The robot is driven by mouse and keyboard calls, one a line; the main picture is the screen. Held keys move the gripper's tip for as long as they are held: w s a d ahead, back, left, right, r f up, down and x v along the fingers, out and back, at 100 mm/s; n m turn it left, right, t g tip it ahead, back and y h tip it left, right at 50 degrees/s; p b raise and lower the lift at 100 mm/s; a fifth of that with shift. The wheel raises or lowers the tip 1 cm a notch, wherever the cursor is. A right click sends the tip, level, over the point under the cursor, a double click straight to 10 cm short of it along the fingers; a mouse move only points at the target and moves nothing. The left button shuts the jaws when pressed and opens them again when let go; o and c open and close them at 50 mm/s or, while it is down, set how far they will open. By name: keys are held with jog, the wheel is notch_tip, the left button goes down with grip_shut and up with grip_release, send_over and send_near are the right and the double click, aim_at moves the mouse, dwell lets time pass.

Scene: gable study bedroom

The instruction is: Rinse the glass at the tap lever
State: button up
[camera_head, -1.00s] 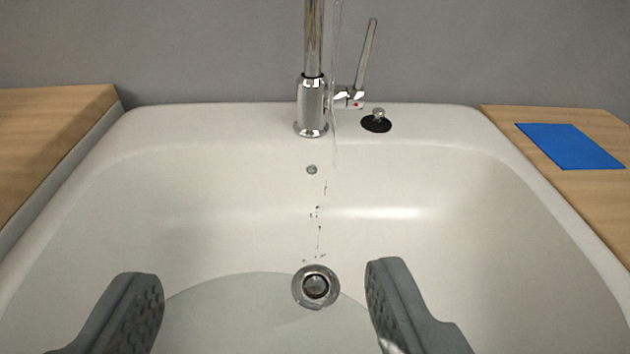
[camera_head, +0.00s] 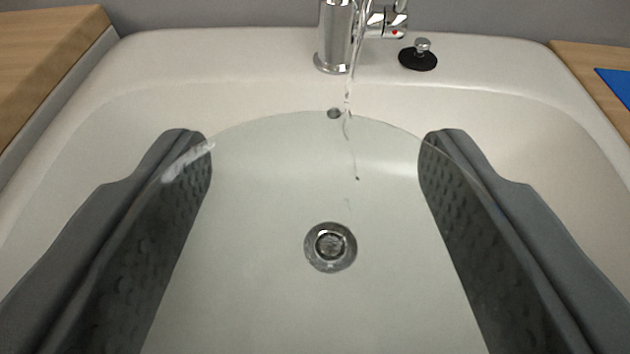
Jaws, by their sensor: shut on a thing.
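My gripper (camera_head: 315,150) has its two grey, dimpled fingers on either side of a large clear glass (camera_head: 260,200) and is shut on it. The glass's thin curved rim shows between and in front of the fingertips, over the sink. The chrome tap (camera_head: 337,35) stands at the back rim, cut off by the top edge. The base of the tap lever (camera_head: 388,22), with a red dot, is at its right; its handle is out of view. A thin stream of water (camera_head: 348,95) falls from above, in front of the tap. Whether it enters the glass I cannot tell.
The white sink (camera_head: 90,150) surrounds the glass, with a round drain (camera_head: 330,247) seen through it. A black plug (camera_head: 418,55) sits on the back rim. Wooden counters flank the sink, with a blue sheet (camera_head: 615,85) on the right one.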

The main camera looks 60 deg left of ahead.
jog(key=w+a+f, duration=0.1)
jog(key=w+a, duration=0.4)
jog(key=shift+w+f, duration=0.15)
jog(key=shift+f, duration=0.1)
dwell(0.4)
dwell(0.4)
jog(key=shift+w+d, duration=0.2)
jog(key=shift+w+d, duration=0.2)
jog(key=shift+d, duration=0.05)
jog(key=shift+s+a, duration=0.2)
jog(key=shift+a, duration=0.05)
dwell(0.4)
jog(key=shift+s+a, duration=0.2)
jog(key=shift+w+d, duration=0.25)
dwell(0.3)
jog(key=shift+w+d, duration=0.15)
jog(key=shift+d, duration=0.05)
